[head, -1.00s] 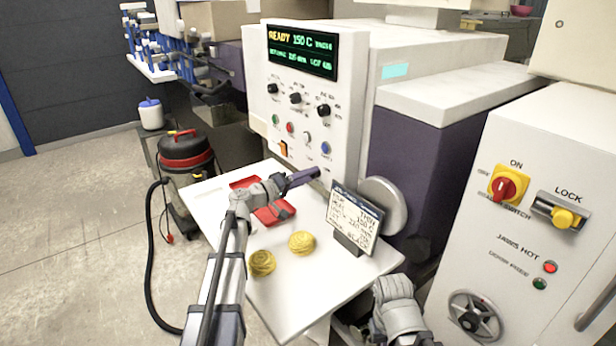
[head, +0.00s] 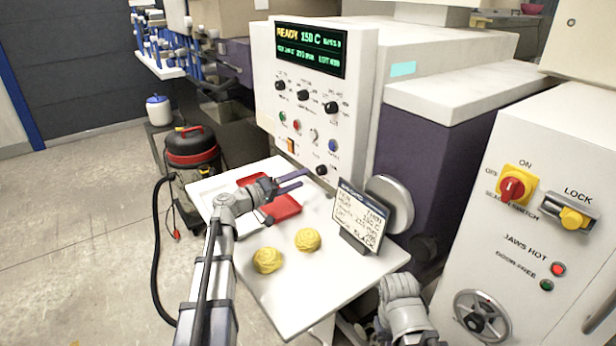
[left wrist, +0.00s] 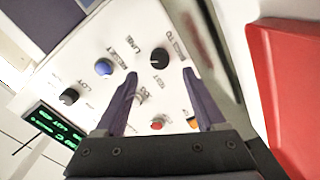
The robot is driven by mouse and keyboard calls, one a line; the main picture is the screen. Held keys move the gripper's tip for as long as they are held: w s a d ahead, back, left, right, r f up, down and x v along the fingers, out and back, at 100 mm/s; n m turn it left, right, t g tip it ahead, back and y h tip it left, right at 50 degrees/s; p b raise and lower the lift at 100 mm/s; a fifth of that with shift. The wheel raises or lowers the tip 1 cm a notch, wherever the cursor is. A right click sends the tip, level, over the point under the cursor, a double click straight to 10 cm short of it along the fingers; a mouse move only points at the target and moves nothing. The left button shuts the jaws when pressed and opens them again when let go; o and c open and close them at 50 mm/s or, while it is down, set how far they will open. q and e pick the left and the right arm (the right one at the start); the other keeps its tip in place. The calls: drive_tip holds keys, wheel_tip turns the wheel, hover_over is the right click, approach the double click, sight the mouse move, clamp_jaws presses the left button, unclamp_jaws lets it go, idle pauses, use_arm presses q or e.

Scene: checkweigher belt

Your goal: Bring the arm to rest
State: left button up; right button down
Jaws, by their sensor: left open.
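My left arm reaches in from the lower left of the head view over a white table (head: 290,290). Its gripper (head: 298,180) is open and empty, with two dark purple fingers apart, above the table by the red tray (head: 285,207) and in front of the control panel (head: 300,150). In the left wrist view the open fingers (left wrist: 158,76) point at the panel's knobs and buttons, with nothing between them. My right arm shows at the bottom right of the head view, but its gripper is out of view.
Two yellow coiled pieces (head: 268,260) (head: 308,240) lie on the table. A small sign (head: 361,217) stands at its right edge, near a round metal disc (head: 390,205). A red and black vacuum cleaner (head: 190,148) stands on the floor at left. The table's front is clear.

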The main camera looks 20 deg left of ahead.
use_arm(q)
drive_tip(key=shift+v, duration=0.8)
drive_tip(key=shift+r, duration=0.1)
